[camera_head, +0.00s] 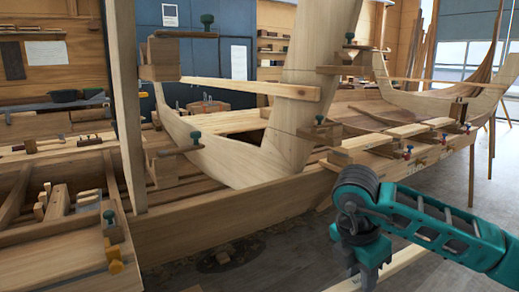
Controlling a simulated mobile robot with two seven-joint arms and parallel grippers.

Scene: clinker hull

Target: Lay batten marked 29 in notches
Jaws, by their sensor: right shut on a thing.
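My right gripper (370,272) is at the bottom right, pointing down and shut on a pale wooden batten (405,258). The batten runs at a slant and leaves the frame at the bottom. No number can be read on it. Another pale batten (250,87) lies across the hull between a block at the left and the tall curved mould (300,105). A curved frame piece (215,150) stands below it. I cannot make out the notches clearly. My left gripper is not in view.
The hull's plank side (265,205) runs across the middle, left of and beyond my right gripper. Green-handled clamps (207,20) sit on the frames. A tool bench (75,225) with mallets and small blocks is at the left.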

